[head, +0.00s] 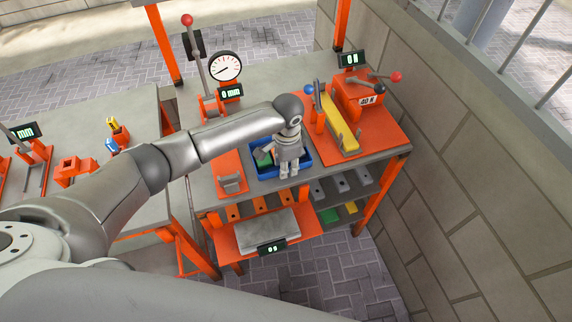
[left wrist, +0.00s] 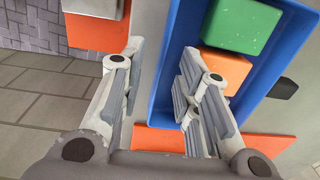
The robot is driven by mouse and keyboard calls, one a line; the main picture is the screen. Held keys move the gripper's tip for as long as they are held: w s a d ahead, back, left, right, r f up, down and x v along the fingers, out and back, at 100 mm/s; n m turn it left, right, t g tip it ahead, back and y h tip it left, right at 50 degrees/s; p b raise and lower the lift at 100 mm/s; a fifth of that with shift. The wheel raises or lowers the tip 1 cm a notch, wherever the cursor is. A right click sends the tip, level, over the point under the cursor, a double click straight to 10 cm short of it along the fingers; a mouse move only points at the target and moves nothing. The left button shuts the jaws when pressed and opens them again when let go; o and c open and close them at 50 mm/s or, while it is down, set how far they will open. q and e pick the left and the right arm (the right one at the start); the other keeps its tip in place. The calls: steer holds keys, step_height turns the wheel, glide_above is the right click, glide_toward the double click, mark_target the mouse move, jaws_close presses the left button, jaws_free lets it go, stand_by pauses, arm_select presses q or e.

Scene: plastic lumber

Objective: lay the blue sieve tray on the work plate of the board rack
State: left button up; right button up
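The blue sieve tray (head: 266,176) sits on the grey bench top, under my left gripper (head: 288,172). In the left wrist view the tray (left wrist: 164,95) holds a green block (left wrist: 241,24) and an orange block (left wrist: 225,66). There my left gripper (left wrist: 160,85) is open, with one finger outside the tray's near wall and the other over its inside; contact cannot be told. Below the bench front is a rack with several grey boards (head: 341,181). I cannot tell for certain which surface is its work plate. My right gripper is not in view.
A grey slab on an orange shelf (head: 231,243) with a display juts out in front. An orange plate (head: 378,139) with a yellow bar (head: 341,126) and levers lies right of the tray. A dial gauge (head: 226,66) stands behind. A stone wall (head: 455,160) bounds the right.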

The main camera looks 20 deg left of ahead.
arm_select(q)
step_height(320, 180, up, 11)
steer(key=shift+s, duration=0.15)
steer(key=shift+d, duration=0.1)
stand_by(0.4)
